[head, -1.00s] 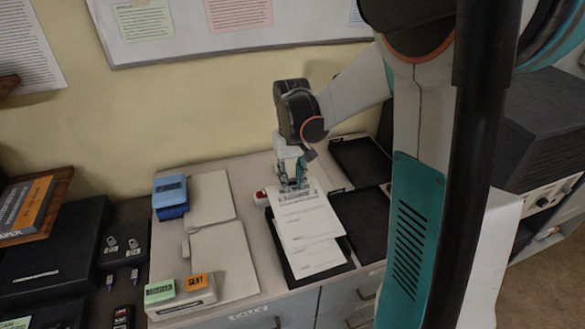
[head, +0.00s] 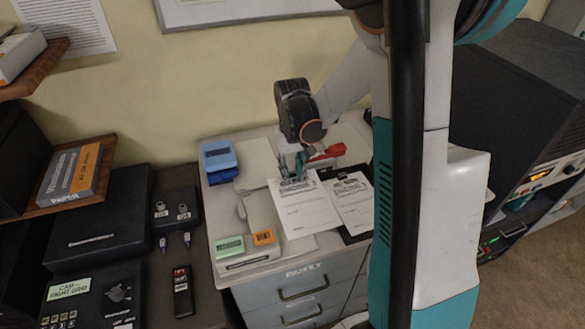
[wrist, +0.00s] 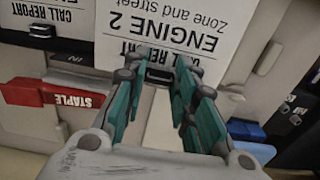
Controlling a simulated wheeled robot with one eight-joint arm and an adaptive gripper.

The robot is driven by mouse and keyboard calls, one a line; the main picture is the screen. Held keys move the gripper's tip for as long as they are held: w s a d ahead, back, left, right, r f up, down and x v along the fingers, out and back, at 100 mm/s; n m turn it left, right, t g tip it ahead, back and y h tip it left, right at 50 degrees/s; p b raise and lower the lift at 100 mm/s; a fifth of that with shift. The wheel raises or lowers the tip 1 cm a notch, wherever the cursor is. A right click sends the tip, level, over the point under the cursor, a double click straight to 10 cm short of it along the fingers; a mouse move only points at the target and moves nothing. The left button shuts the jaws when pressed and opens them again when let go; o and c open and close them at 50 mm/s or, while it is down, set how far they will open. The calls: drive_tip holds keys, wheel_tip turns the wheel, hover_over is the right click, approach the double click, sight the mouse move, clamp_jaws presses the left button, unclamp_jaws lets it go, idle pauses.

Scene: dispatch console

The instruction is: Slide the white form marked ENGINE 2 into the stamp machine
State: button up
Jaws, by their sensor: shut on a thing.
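My gripper (head: 293,176) is shut on the top edge of a white form (head: 307,213), which hangs out toward the front over the cream folders. In the wrist view the form (wrist: 165,22) reads ENGINE 2 upside down, and the teal fingers (wrist: 165,62) close on its CALL REPORT edge. No device is clearly marked as the stamp machine. A blue box (head: 218,158) stands at the back left and a low unit with green and orange labels (head: 250,256) at the front left.
Cream folders (head: 258,170) cover the desk's left part. Dark consoles (head: 100,215) stand further left, and a dark radio cabinet (head: 530,90) is at the right.

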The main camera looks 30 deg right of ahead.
sight(274, 182)
drive_tip(key=shift+a+f+b, duration=0.15)
drive_tip(key=shift+f+b, duration=0.55)
drive_tip(key=shift+f, duration=0.5)
drive_tip(key=shift+a+f+b, duration=0.1)
drive_tip(key=shift+f+b, duration=0.6)
drive_tip(key=shift+f, duration=0.5)
drive_tip(key=shift+a+f, duration=0.15)
drive_tip(key=shift+w+a, duration=0.15)
drive_tip(key=shift+a, duration=0.15)
drive_tip(key=shift+w+a, duration=0.1)
drive_tip(key=shift+a, duration=0.55)
drive_tip(key=shift+w+a+b, duration=0.1)
drive_tip(key=shift+a+b, duration=0.2)
drive_tip(key=shift+a, duration=0.05)
drive_tip(key=shift+a, duration=0.35)
drive_tip(key=shift+w+a, duration=0.1)
drive_tip(key=shift+a, duration=0.2)
drive_tip(key=shift+w+a, duration=0.1)
drive_tip(key=shift+a, duration=0.25)
